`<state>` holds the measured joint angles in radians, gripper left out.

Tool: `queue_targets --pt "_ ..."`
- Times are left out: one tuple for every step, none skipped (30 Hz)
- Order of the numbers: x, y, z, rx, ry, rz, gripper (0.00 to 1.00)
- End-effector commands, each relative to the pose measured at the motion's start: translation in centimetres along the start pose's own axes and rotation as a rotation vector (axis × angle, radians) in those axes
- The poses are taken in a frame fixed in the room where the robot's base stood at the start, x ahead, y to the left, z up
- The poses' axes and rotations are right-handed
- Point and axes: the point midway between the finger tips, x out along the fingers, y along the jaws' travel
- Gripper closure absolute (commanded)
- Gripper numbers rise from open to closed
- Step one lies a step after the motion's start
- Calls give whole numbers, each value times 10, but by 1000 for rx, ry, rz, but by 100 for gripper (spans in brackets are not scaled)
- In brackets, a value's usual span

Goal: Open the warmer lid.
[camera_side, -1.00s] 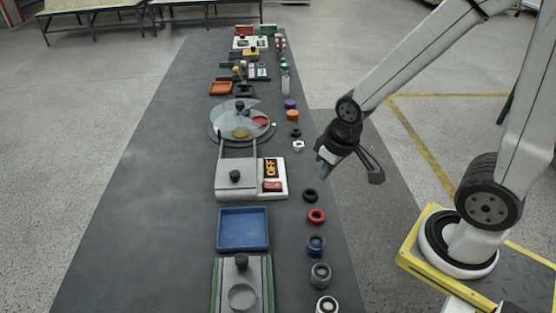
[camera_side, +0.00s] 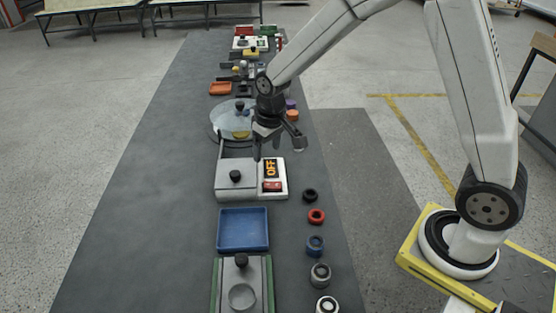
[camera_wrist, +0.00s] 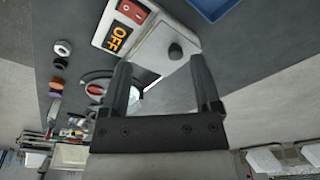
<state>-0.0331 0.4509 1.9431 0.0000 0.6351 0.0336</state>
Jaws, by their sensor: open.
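A white box with a black OFF sign in orange letters (camera_side: 271,168) and a red switch (camera_side: 272,186) looks like the warmer (camera_side: 281,192). Its grey lid (camera_side: 222,182) lies flat and shut at the left of the sign, with a black knob (camera_side: 235,176) on top. Two rails run back from it. In the wrist view the knob (camera_wrist: 175,51) shows just beyond and between my fingertips. My gripper (camera_side: 277,150) is open and empty, above the back right of the warmer, apart from the knob.
A round glass-covered dish (camera_side: 222,121) stands behind the warmer, partly hidden by my arm. A blue tray (camera_side: 243,249) lies in front, then a green-sided device (camera_side: 216,290). Several small rings and caps line the table's right edge. The table's left side is clear.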

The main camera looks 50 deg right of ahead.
Motion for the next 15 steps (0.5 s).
queue_targets --pt "6 -2 -11 -1 -10 0 19" --pt "8 -3 -17 -1 -15 0 19" --pt "12 -4 -25 -1 -23 0 19" --pt "14 -5 -31 -1 -29 0 19" --pt "17 -6 -36 -1 -35 0 19" --pt "21 -8 -44 -1 -42 1 19" --pt "24 -8 -49 -2 -48 1 19" --pt "27 -10 -54 -2 -53 1 19" --pt "31 -11 -61 -2 -62 1 19" --pt "34 -12 -66 -2 -66 1 19" --pt "37 -13 -71 -2 -72 2 19" --pt "42 -14 -76 -1 -78 2 19" --pt "44 -15 -81 -1 -83 2 19" --pt "47 -16 -84 -1 -87 2 19" --pt "51 -17 -89 -1 -93 3 19"
